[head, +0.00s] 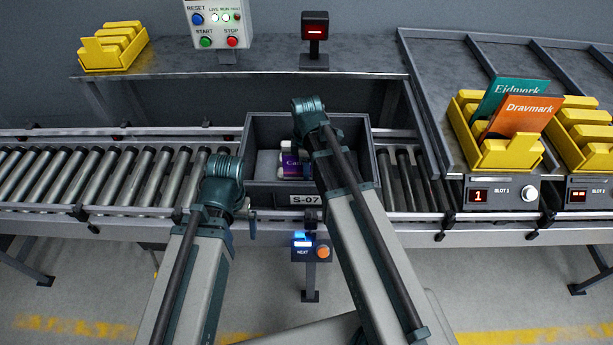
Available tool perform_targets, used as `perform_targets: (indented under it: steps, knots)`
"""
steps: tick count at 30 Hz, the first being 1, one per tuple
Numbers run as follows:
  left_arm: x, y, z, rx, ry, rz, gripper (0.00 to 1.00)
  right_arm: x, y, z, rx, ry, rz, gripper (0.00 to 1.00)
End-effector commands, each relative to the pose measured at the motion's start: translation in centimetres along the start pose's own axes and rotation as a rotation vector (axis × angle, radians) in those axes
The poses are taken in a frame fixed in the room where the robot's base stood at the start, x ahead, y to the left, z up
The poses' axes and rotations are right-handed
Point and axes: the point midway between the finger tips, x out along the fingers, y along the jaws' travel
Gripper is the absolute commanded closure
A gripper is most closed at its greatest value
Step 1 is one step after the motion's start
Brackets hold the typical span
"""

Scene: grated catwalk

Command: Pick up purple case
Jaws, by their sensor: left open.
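The purple case (290,161) lies in the grey tote (262,188) labelled S-07, on the roller conveyor at centre. White lettering shows on its face, and my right arm crosses in front of the tote and hides part of its contents. My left gripper (250,221) is at the tote's front left corner, outside it; only a small part shows below the wrist, and it is open. My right gripper (316,145) is over the tote, mostly hidden behind its own wrist and forearm, so its jaws cannot be made out.
Light-coloured items lie beside the purple case in the tote. A control box (220,22) and red-lit sensor (315,32) stand behind. Yellow bins (515,153) with cards are at right, more yellow bins (112,46) at back left. A NEXT button post (311,250) stands in front.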

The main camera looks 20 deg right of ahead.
Motion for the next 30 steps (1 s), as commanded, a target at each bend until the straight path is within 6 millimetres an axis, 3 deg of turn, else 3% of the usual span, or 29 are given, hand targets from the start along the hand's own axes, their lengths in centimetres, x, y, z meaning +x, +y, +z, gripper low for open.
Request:
perform_targets:
  steps: [1, 6, 22, 30]
  knots:
    - [0.0, 0.0, 0.0, 0.0, 0.0, 0.0, 0.0, 0.0, 0.0, 0.0, 0.0, 0.0, 0.0, 0.71]
    - [0.0, 0.0, 0.0, 0.0, 0.0, 0.0, 0.0, 0.0, 0.0, 0.0, 0.0, 0.0, 0.0, 1.0]
    - [-0.2, 0.0, 0.0, 0.0, 0.0, 0.0, 0.0, -0.2, 0.0, 0.0, 0.0, 0.0, 0.0, 1.0]
    - [-2.3, -0.2, 0.1, 0.0, 0.0, 0.0, 0.0, -2.3, 0.0, 0.0, 0.0, 0.0, 0.0, 1.0]
